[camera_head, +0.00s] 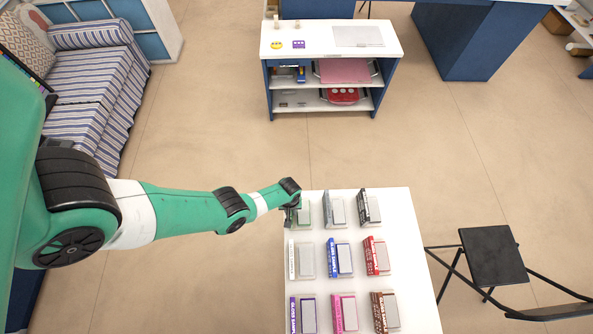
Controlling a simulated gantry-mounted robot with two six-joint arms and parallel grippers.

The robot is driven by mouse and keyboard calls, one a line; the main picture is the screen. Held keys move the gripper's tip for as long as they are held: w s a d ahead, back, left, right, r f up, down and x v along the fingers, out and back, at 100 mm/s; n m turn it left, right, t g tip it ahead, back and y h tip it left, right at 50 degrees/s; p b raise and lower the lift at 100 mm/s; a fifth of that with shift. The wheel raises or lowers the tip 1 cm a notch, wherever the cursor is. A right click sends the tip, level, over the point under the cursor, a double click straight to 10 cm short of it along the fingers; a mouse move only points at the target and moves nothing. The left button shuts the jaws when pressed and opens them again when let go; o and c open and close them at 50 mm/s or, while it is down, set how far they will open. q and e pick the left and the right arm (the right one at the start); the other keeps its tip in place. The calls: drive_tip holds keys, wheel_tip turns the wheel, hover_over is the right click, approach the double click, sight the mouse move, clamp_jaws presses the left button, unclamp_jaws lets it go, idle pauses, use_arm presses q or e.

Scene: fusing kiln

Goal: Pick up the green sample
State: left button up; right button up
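The green sample (304,216) stands at the far left corner of the white table (402,285), in the back row of samples. My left arm reaches in from the left, and its gripper (291,217) is at the left side of the green sample, partly covering it. The fingers are too small and hidden to show whether they are open or shut, or whether they touch the sample. My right gripper is not in view.
Close by are a grey sample (335,211), a black sample (369,208), a white one (301,259), a blue one (340,258) and a red one (377,257). A black folding chair (492,257) stands right of the table. A shelf unit (330,42) stands behind, with open floor between.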

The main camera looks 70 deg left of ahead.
use_arm(q)
clamp_jaws()
idle(1.1)
